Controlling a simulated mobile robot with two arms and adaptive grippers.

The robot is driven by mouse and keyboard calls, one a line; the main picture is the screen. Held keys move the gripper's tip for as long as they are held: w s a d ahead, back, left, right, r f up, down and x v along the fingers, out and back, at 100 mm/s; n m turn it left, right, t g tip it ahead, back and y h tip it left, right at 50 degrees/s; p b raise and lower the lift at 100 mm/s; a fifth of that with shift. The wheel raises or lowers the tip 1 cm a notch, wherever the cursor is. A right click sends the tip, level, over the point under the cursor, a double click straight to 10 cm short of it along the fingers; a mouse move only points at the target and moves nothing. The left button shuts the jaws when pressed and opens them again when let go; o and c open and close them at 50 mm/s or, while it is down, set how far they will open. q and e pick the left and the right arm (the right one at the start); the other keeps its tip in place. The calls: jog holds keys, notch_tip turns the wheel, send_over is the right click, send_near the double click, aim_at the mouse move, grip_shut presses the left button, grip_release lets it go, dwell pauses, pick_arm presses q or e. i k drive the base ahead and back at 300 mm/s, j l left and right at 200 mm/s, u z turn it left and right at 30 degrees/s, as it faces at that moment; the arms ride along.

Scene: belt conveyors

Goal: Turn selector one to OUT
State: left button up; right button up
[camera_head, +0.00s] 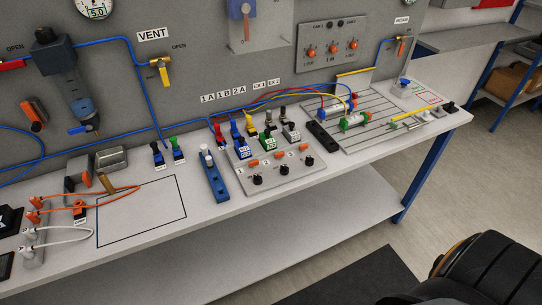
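A grey panel (222,178) on the bench carries three black round knobs: a left one (257,180), a middle one (283,170) and a right one (309,161). Small digits and orange parts sit behind them. I cannot tell for certain which knob is selector one, and knob pointer directions are too small to read. Neither gripper shows. A dark rounded part with an orange band at bottom right seems to be my arm.
Coloured plugs and hoses rise behind the bench panel, with a blue block (214,178) left of it. A slotted plate (375,118) with fittings lies right. The outlined bench area (140,215) is mostly clear. The bench's front edge runs below the panel.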

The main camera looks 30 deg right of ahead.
aim_at(257, 181)
jog(key=z, duration=0.95)
jog(key=l+u, duration=0.15)
jog(key=l, duration=0.15)
jog(key=k+l+u, duration=0.15)
jog(key=l, duration=0.1)
